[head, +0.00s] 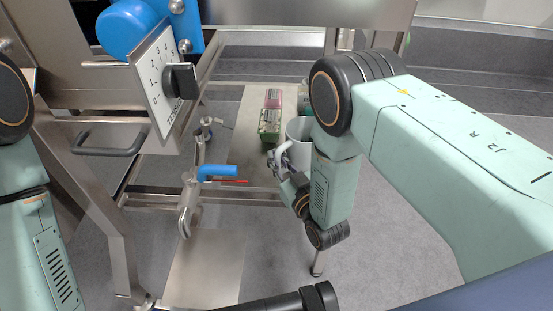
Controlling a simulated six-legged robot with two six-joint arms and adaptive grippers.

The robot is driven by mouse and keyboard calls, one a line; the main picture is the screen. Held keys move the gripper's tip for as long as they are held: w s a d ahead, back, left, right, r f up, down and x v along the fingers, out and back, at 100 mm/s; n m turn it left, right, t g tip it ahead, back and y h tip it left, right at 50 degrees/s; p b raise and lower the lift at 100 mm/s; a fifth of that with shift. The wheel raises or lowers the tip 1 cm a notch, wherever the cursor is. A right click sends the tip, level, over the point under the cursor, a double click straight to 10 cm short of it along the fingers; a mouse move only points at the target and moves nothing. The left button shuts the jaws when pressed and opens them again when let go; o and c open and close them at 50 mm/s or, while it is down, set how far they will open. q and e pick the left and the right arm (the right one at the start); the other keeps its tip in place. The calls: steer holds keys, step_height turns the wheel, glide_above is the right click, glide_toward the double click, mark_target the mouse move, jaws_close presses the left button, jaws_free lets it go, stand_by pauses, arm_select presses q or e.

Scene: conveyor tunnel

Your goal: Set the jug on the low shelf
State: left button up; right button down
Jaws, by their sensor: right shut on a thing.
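A white jug (297,130) shows in the middle of the head view, partly hidden behind my right arm. Its curved handle (281,149) faces left. My right gripper (281,168) is shut on the jug at its handle side, and the jug looks upright. The low metal shelf (236,150) lies under the steel frame, left of the jug. The jug overlaps its right side in view; I cannot tell whether its base touches the shelf.
A blue-handled valve (216,171) and a dial panel (165,83) are at left. Steel frame bars surround the shelf. Grey floor is clear at lower right.

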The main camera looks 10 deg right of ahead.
steer(key=c, duration=1.4)
jaws_free()
steer(key=shift+f, duration=0.1)
steer(key=shift+s+d, duration=0.1)
steer(key=shift+s, duration=0.15)
steer(key=shift+p+v, duration=5.1)
steer(key=shift+v, duration=0.6)
